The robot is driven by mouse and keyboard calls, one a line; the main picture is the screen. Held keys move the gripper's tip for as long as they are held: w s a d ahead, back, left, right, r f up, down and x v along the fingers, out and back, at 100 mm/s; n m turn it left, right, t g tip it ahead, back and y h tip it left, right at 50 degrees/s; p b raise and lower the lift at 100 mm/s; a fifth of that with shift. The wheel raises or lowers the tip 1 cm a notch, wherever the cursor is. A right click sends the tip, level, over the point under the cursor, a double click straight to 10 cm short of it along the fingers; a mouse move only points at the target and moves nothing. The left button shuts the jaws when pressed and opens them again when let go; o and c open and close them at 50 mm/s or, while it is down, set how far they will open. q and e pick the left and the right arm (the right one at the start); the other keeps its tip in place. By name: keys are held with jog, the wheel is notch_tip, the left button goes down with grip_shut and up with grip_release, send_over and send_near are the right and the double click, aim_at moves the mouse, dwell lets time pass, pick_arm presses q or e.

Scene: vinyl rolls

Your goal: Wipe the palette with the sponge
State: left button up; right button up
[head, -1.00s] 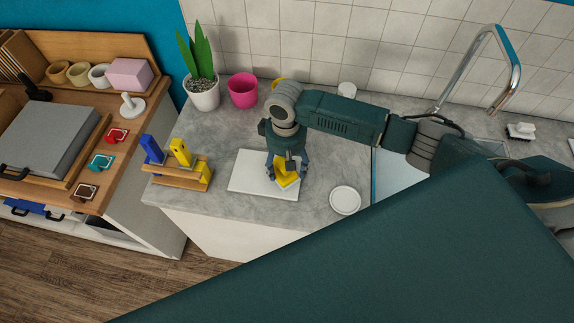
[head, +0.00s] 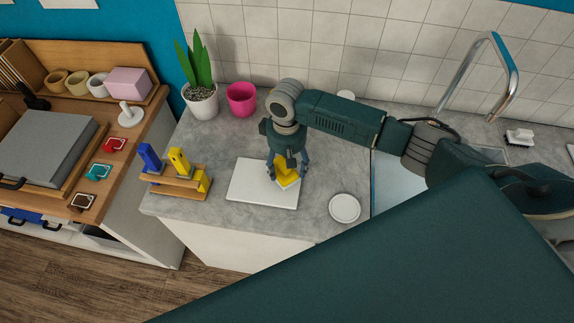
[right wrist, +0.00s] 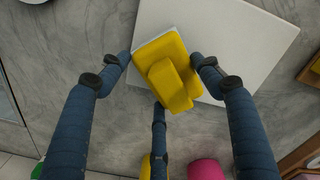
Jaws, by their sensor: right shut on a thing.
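The palette (head: 250,190) is a flat white board lying on the grey counter; part of it also shows in the right wrist view (right wrist: 245,35). The sponge (right wrist: 150,50) is a yellow block with a raised grip on top, and it also shows in the head view (head: 288,181). My right gripper (head: 288,168) points down and is shut on the sponge, over the right part of the palette. Its fingers surround the sponge in the right wrist view (right wrist: 165,78). The sponge's underside is hidden, so I cannot tell whether it touches the palette. My left gripper is out of view.
A wooden holder (head: 172,187) with blue and yellow pieces stands left of the palette. A white round dish (head: 345,208) lies to its right, near the sink (head: 395,185). A magenta pot (head: 241,99) and a potted plant (head: 201,103) stand behind.

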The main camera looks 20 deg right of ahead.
jog(key=shift+r+p, duration=0.6)
jog(key=shift+r, duration=2.9)
jog(key=shift+a+b, duration=0.15)
jog(key=shift+b, duration=0.2)
jog(key=s+a+r+m+b, duration=0.1)
jog(key=s+r+b, duration=0.1)
jog(key=s+b, duration=0.4)
jog(key=s+a+r+m+b, duration=0.1)
jog(key=s+r+b, duration=0.1)
jog(key=s+b, duration=0.5)
jog(key=shift+s+a+r+b, duration=0.2)
jog(key=shift+s+a+b, duration=0.1)
jog(key=shift+b, duration=0.2)
